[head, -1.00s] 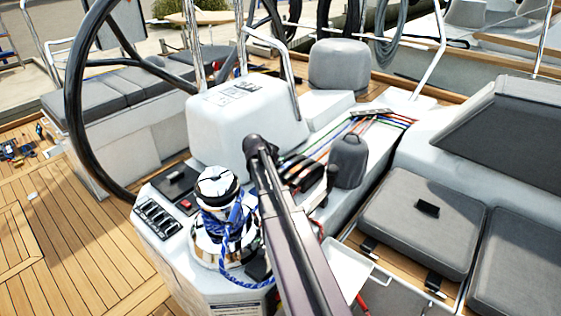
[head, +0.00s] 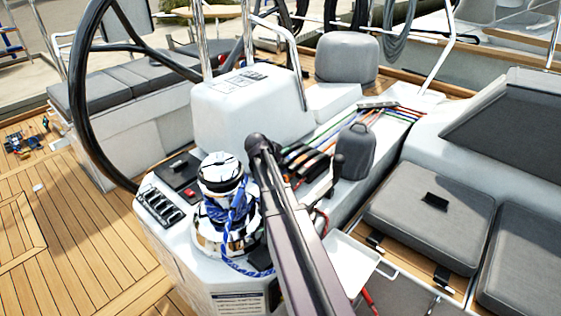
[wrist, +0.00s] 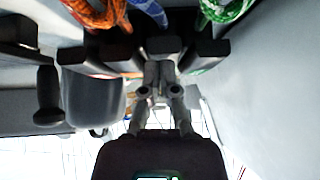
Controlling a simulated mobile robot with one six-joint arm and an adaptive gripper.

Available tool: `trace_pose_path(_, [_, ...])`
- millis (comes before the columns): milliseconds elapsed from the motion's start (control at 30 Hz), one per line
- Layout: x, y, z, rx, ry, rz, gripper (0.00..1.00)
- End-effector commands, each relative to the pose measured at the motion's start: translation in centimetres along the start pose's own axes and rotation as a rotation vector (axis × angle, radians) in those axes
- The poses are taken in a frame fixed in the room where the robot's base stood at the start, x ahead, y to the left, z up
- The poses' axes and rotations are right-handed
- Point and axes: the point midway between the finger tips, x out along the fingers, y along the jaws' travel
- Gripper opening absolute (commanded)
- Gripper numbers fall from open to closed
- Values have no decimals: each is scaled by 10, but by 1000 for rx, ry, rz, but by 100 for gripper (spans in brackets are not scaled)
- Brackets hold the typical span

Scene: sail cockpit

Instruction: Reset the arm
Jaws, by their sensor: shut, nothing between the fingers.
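My arm (head: 290,225) reaches up from the bottom of the head view, past the right side of the chrome winch (head: 220,185) with blue rope around it. Its bend is in front of the white console. My gripper cannot be made out in the head view. In the wrist view my gripper (wrist: 159,73) shows with its fingers together and nothing between them. It points toward the black rope clutches (wrist: 102,57), which have orange, blue and green ropes behind them. I cannot tell if the fingertips touch the clutches.
The black steering wheel (head: 82,100) stands at the left. The white console (head: 240,110) is behind my arm. Black clutches (head: 305,160) and a grey covered winch (head: 348,152) are to its right. Grey seat cushions (head: 420,225) are at the right. The wooden deck (head: 70,220) at the left is mostly clear.

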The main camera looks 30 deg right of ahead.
Motion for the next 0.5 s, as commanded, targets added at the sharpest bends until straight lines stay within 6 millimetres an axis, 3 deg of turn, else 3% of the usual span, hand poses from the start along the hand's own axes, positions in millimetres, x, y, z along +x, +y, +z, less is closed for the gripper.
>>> trace_pose_path(133, [0, 3, 8, 4, -21, 5, 0])
trace_pose_path(500, [-8, 3, 1, 3, -21, 5, 0])
